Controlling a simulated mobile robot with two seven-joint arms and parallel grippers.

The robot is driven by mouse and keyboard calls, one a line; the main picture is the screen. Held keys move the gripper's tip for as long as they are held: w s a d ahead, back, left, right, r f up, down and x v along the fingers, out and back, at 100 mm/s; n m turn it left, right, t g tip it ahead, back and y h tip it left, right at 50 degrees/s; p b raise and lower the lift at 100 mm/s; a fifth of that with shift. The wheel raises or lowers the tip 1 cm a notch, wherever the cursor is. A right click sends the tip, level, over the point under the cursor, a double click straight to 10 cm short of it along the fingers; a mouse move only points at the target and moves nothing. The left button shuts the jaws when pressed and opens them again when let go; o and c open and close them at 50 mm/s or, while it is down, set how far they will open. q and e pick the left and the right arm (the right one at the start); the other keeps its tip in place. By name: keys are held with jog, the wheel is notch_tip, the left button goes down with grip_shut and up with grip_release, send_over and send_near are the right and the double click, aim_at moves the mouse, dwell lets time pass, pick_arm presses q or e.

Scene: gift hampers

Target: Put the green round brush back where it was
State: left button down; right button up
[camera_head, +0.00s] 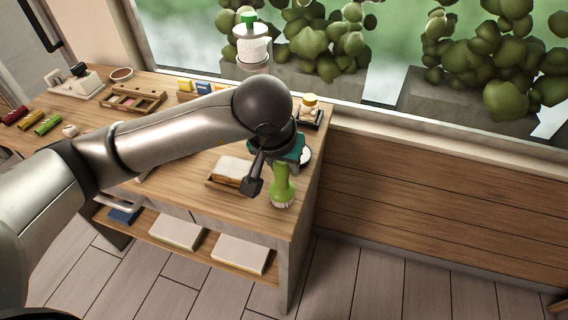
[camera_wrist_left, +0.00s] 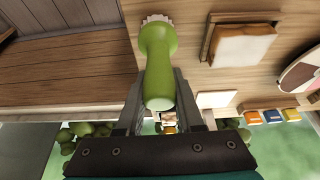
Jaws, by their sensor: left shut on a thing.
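The green round brush (camera_head: 281,185) is upright with its pale bristles down, over the right front corner of the wooden table (camera_head: 258,222). I cannot tell whether the bristles touch the tabletop. My left gripper (camera_head: 276,168) is shut on the brush's handle from above; the arm hides part of the grip. In the left wrist view the green brush (camera_wrist_left: 158,50) stands between the two fingers of my left gripper (camera_wrist_left: 160,95), its bristles at the far end. My right gripper is not in view.
A bread-like block on a wooden tray (camera_head: 214,178) lies just left of the brush. A small jar on a dark stand (camera_head: 310,108) is at the back right. A compartment tray (camera_head: 133,99) and colored rolls (camera_head: 47,124) are further left. The table's right edge is close.

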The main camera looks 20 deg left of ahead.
pick_arm(q)
jog(key=shift+f, duration=0.15)
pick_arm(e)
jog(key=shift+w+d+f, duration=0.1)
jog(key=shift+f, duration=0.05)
pick_arm(q)
jog(key=c, duration=0.9)
grip_release()
jog(key=shift+c, duration=0.2)
jog(key=o, duration=0.4)
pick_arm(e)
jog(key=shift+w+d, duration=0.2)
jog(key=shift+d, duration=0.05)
pick_arm(q)
jog(key=shift+r, duration=0.25)
jog(key=p+v, duration=0.2)
jog(key=v, duration=1)
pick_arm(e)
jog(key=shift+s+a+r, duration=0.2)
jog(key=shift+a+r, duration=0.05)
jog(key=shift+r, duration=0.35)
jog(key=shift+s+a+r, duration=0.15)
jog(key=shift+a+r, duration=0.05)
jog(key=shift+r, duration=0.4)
